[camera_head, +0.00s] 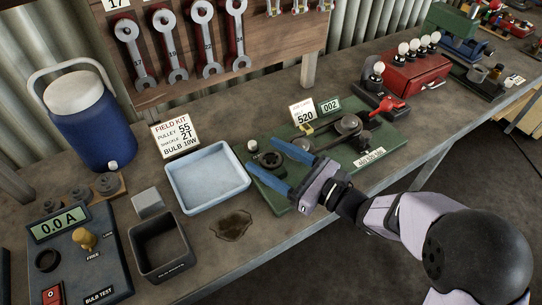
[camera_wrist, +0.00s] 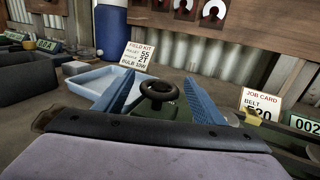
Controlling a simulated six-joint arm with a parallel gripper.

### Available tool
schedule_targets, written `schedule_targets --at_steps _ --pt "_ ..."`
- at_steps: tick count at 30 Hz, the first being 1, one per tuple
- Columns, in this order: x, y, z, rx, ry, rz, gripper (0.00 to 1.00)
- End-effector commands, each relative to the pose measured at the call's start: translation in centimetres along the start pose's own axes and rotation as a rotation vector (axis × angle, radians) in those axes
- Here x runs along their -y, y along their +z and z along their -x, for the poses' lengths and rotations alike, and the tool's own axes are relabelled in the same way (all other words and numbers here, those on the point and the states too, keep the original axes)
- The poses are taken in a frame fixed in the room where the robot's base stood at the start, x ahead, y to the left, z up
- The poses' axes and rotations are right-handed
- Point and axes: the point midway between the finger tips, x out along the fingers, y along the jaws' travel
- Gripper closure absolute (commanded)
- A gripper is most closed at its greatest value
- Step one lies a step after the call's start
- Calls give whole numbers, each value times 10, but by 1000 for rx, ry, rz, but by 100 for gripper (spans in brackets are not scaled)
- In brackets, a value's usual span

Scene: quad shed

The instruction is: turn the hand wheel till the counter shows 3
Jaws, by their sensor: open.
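The hand wheel (camera_head: 271,160) is a small dark ring on the near-left end of the green machine plate (camera_head: 376,155). In the wrist view the hand wheel (camera_wrist: 161,83) stands between my two blue fingers. My gripper (camera_head: 273,165) is open, with one finger on either side of the wheel. It also shows in the wrist view (camera_wrist: 163,90). I see a gap at each side there; contact cannot be told. The counter (camera_head: 330,105) at the back of the plate reads 002, and it also shows at the right edge of the wrist view (camera_wrist: 308,124).
A job card (camera_head: 303,112) reading 520 stands beside the counter. Pulleys (camera_head: 347,124) and a red-handled part (camera_head: 390,104) sit on the plate. Left of it are a pale blue tray (camera_head: 207,178), a field kit card (camera_head: 175,136) and a black open box (camera_head: 162,248).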

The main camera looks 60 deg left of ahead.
Motion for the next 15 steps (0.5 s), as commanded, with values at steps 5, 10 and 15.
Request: schedule_targets --at_steps 5,10,15 --pt "0 0 0 0 0 0 56" --pt "0 0 0 0 0 0 78" --pt "1 -1 0 4 31 1 78"
